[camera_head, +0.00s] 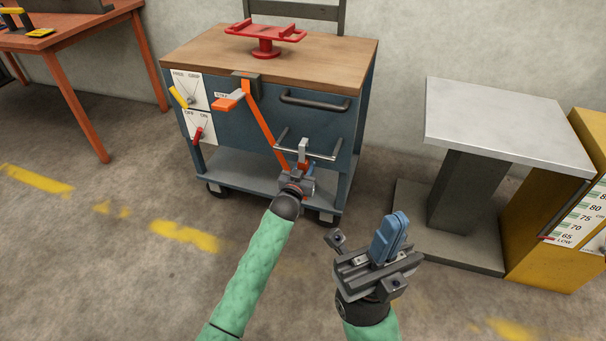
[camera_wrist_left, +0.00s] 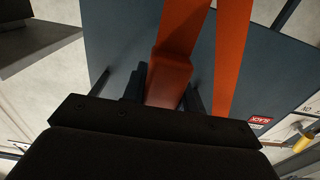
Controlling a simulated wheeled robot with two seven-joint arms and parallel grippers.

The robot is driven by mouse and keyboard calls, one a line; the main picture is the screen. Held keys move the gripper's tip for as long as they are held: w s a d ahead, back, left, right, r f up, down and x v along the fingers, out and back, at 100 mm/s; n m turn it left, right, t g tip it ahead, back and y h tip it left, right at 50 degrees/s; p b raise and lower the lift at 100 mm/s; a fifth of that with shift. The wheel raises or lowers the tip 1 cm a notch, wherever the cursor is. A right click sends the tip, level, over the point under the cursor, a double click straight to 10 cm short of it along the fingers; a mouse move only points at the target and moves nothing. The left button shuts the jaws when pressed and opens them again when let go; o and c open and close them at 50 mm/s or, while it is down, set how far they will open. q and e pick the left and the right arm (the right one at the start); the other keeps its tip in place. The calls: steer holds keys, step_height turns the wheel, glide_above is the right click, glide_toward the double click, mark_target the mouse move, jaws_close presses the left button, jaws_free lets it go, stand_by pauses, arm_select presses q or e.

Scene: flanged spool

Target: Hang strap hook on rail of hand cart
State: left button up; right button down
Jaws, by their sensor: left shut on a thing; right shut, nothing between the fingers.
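The strap hook (camera_head: 303,148) is grey and stands upright at the grey rail (camera_head: 322,156) low on the cart's blue front. I cannot tell whether it is over the rail or only in front of it. An orange strap (camera_head: 266,122) runs taut-looking from a dark housing under the cart top down to the hook. My left gripper (camera_head: 302,178) is shut on the hook's orange block (camera_wrist_left: 170,80), which sits between its dark fingers in the left wrist view. My right gripper (camera_head: 390,238) is shut and empty, its blue fingers together, right of the cart.
The hand cart (camera_head: 230,165) has a wooden top with a red stand (camera_head: 265,38). An orange lever (camera_head: 230,101), another handle bar (camera_head: 315,103) and two switch panels are on its front. A grey-topped platform (camera_head: 505,125) and yellow cabinet stand right. Floor in front is clear.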

arm_select(q)
steer(key=shift+w+d+f, duration=0.1)
steer(key=shift+w+f, duration=0.05)
steer(key=shift+f, duration=0.05)
steer(key=shift+f+b, duration=0.45)
steer(key=shift+f, duration=0.7)
steer(key=o, duration=1.1)
steer(key=shift+o, duration=0.2)
